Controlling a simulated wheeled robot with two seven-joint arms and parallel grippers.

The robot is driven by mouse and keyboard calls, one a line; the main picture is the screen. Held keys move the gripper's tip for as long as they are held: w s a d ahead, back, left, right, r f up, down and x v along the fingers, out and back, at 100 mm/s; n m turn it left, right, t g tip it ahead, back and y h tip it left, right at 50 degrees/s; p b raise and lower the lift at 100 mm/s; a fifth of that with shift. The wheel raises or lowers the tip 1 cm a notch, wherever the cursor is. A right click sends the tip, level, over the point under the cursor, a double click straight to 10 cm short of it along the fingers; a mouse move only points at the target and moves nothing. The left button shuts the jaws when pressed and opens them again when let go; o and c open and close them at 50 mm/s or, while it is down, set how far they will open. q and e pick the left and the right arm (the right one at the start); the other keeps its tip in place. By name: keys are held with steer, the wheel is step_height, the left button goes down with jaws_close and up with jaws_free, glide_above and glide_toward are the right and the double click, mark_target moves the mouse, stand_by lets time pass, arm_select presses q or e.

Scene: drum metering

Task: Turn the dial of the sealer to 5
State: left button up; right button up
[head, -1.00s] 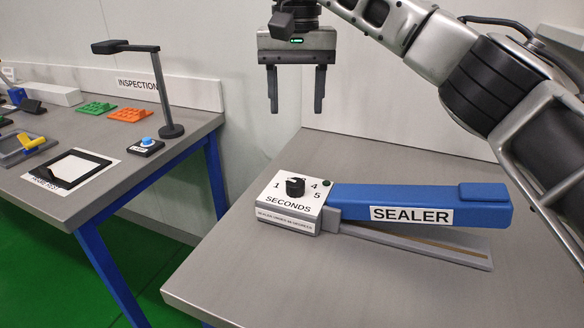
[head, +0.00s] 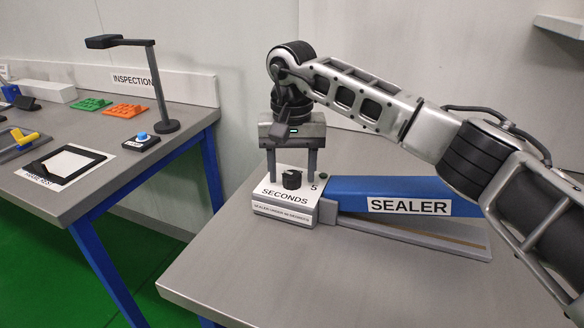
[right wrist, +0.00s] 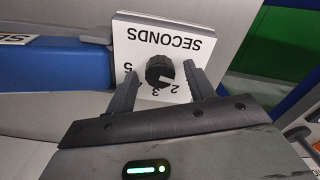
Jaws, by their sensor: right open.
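The sealer's dial (head: 291,180) is a black round knob on the white panel (head: 266,198) marked SECONDS, at the left end of the blue sealer (head: 350,193). My right gripper (head: 291,176) is open, pointing down over the panel. The right wrist view shows the dial (right wrist: 160,70) between the two fingertips (right wrist: 163,73), with gaps on both sides. A light mark on the dial faces the 2 and 3 side; the exact setting is hard to tell. The 5 (head: 314,188) shows to the right of the fingers. My left gripper is out of view.
The sealer stands on a grey table (head: 230,275) with clear surface in front of it. A second bench at the left holds a lamp (head: 166,126), a blue button (head: 142,136), and green and orange trays (head: 126,110). My right arm passes above the sealer's right end.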

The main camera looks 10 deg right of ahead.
steer(key=c, duration=1)
